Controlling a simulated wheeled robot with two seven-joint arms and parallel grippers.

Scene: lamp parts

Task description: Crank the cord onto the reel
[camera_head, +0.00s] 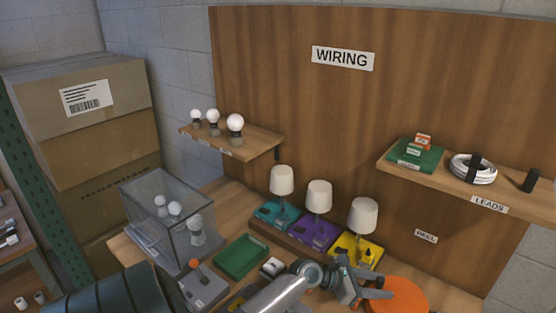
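A round orange disc (405,296), which looks like the reel, lies at the table's front right, cut by the lower picture edge. My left gripper (382,284) reaches in from the left and is at the disc's left edge. Its fingers look a little apart, but I cannot tell whether anything is between them. No crank handle or loose cord shows clearly at the disc. A coil of white cord (461,166) with a black band lies on the right shelf. My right gripper is not in view.
Three lamps with white shades (319,195) stand behind my arm on teal, purple and yellow bases. A green tray (241,257), a grey box with an orange-tipped lever (203,290) and a glass case (165,222) are to the left. The right shelf (437,176) overhangs the back.

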